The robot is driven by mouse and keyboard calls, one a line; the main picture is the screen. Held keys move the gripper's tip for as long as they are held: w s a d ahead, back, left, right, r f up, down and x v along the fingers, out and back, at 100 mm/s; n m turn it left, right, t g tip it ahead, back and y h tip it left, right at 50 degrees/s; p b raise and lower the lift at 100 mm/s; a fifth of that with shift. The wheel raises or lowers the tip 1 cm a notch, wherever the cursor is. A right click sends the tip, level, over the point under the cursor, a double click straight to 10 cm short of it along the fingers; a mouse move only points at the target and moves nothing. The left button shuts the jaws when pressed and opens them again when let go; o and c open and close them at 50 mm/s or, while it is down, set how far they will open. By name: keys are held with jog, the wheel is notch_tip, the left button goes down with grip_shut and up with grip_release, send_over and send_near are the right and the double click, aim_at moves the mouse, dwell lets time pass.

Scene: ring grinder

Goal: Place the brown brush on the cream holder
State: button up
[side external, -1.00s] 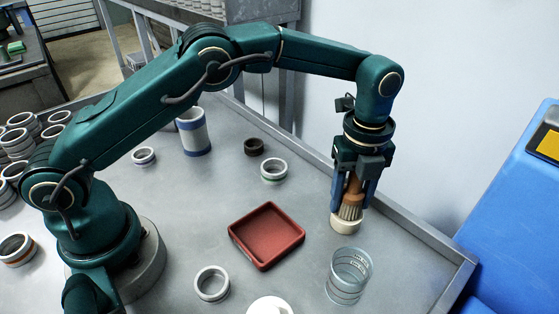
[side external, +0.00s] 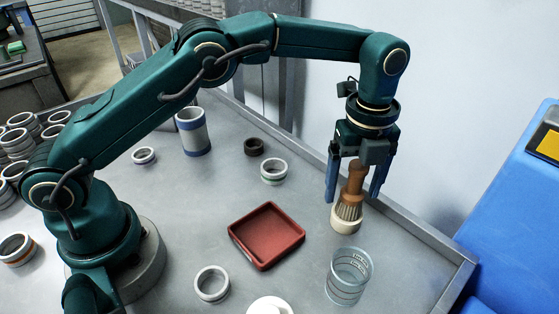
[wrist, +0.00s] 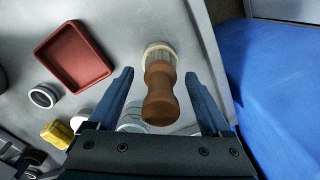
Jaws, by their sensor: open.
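The brown brush (side external: 354,184) stands upright, bristles down, on the cream holder (side external: 345,224) near the table's right edge. In the wrist view the brush handle (wrist: 160,95) points toward the camera, with the cream holder (wrist: 159,50) partly hidden behind it. My gripper (side external: 354,194) is open. Its two blue fingers are apart on either side of the brush handle, with gaps visible in the wrist view (wrist: 167,78). The brush is not clamped.
A red tray (side external: 267,236) lies left of the holder. A clear glass beaker (side external: 348,276) stands in front of it. Rings, including a green-banded one (side external: 274,171) and a dark brown one (side external: 254,147), lie behind the tray. The raised table rim (side external: 420,235) runs close on the right.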

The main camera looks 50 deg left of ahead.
aim_at(359, 164)
jog(key=shift+r, duration=2.5)
jog(key=s+a+r+n+t, duration=0.3)
jog(key=s+a+r+n, duration=0.6)
jog(key=n, duration=0.4)
jog(key=s+a+f+n+t, duration=0.1)
jog(key=s+a+f+n, duration=0.1)
jog(key=s+n, duration=0.3)
jog(key=s+a+f+n+t, duration=0.1)
jog(key=s+a+f+n, duration=0.1)
jog(key=s+n, duration=0.3)
jog(key=shift+a+f+n+t, duration=0.3)
jog(key=shift+a+f+n, duration=0.15)
jog(key=shift+n, duration=0.45)
